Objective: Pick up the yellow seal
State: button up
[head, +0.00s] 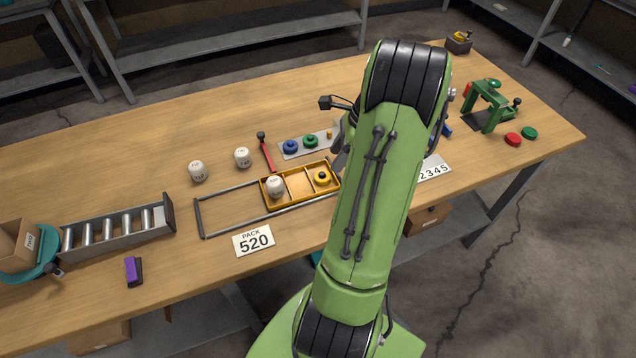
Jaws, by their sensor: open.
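The yellow seal (323,180), a round yellow piece with a dark centre, sits in the right compartment of the yellow tray (302,199). A white container (275,187) stands in the tray's left compartment; the middle one is empty. My gripper (340,154) shows only in part as a grey piece at the left edge of my green arm, just above and right of the yellow seal in the picture. It is open. My arm hides the rest of it. I see no contact with the seal.
A grey plate (299,151) behind the tray holds a blue seal (290,147) and a green seal (310,141). Two white containers stand left. A roller conveyor (117,232) lies far left, a green press (488,106) right.

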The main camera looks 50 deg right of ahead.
aim_at(325, 174)
jog(key=b+x, duration=0.2)
jog(key=x, duration=0.5)
jog(key=shift+w+a+f+b, duration=0.1)
jog(key=shift+f+b, duration=0.05)
jog(key=shift+b, duration=0.15)
jog(key=c, duration=0.7)
